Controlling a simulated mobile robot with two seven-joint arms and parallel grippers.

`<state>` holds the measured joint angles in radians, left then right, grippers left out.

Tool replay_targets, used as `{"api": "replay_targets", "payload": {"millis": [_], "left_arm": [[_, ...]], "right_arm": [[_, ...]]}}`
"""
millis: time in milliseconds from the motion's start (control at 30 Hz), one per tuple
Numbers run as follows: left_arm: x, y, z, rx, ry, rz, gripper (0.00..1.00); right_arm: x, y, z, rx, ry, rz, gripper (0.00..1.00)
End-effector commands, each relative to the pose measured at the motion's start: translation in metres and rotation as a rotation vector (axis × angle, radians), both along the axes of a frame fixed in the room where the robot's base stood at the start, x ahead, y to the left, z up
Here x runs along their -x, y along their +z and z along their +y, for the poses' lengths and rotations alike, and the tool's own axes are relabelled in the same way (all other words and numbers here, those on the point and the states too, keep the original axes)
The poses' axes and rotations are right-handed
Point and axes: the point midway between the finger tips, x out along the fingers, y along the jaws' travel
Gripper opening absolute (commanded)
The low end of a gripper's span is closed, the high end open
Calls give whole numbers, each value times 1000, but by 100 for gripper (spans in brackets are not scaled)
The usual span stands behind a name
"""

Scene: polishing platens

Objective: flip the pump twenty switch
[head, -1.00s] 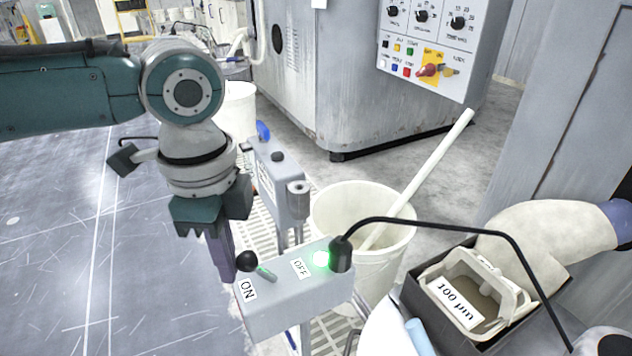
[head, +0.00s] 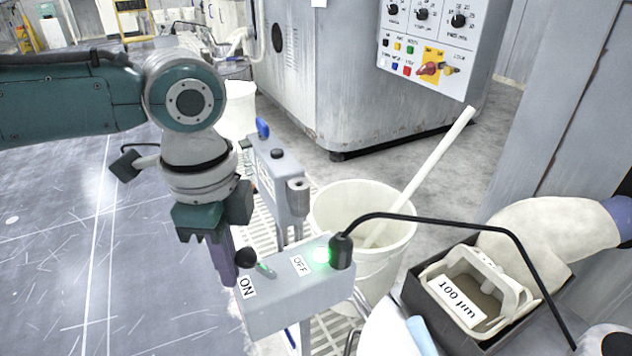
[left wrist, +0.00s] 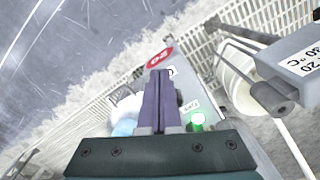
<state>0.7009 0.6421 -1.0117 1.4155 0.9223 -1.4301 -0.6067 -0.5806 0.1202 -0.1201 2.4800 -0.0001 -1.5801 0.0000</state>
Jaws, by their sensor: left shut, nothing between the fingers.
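The grey switch box (head: 300,300) stands at lower centre in the head view, with an ON label (head: 247,287) on its left and an OFF label (head: 302,265) to the right. Its lever has a black ball knob (head: 246,258) leaning to the ON side. A green lamp (head: 321,255) glows at the OFF end. My left gripper (head: 230,282) is shut and empty, fingers pointing down just left of the knob; contact cannot be told. In the left wrist view the fingers (left wrist: 160,100) hide the lever; a red label reading 20 (left wrist: 160,58) and the lamp (left wrist: 197,121) show.
A second grey box (head: 280,185) with a blue-tipped lever stands just behind. A white bucket (head: 330,205) with a white pole is behind right. A thin black gooseneck (head: 440,221) arches over the right side. A container labelled 100 µm (head: 458,300) sits at lower right.

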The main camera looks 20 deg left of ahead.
Motion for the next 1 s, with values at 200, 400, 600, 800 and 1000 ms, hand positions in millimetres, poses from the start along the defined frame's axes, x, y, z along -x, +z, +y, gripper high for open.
{"api": "replay_targets", "payload": {"millis": [200,400,600,800,1000], "left_arm": [[0,-4,-1,1,-1,1,0],[1,-7,-1,2,-1,2,0],[0,-8,-1,1,-1,1,0],[0,-8,-1,1,-1,1,0],[0,1,-1,1,0,1,0]], "right_arm": [[0,-3,0,0,0,0,50],[0,-4,0,0,0,0,50],[0,-4,0,0,0,0,50],[0,-4,0,0,0,0,50],[0,6,0,0,0,0,50]]}}
